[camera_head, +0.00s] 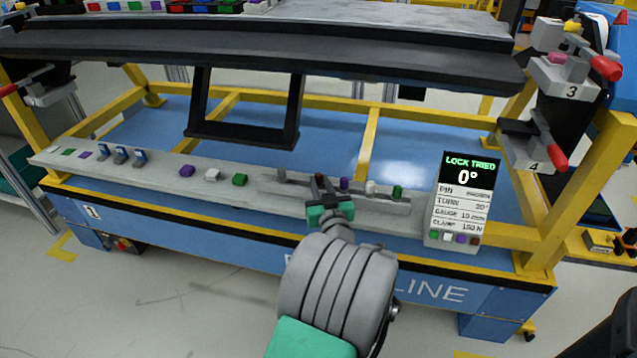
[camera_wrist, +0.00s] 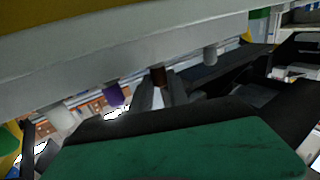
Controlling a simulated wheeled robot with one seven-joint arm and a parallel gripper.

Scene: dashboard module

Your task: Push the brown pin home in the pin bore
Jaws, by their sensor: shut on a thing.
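My gripper (camera_head: 321,186) is at the row of pins on the right half of the grey rail (camera_head: 258,187). In the wrist view my gripper's two fingers (camera_wrist: 160,90) are shut on the brown pin (camera_wrist: 158,74). The pin's brown part shows between the fingertips, against the grey face of the rail. The pin bore itself is hidden by the pin and fingers, so I cannot tell how deep the pin sits. A display panel (camera_head: 464,190) to the right reads "LOCK TRIED" and 0°.
A purple pin (camera_wrist: 114,95) and a white pin (camera_wrist: 60,115) stand beside the brown one; a grey peg (camera_wrist: 210,55) is on its other side. More coloured pins, such as a green one (camera_head: 240,180), sit along the rail.

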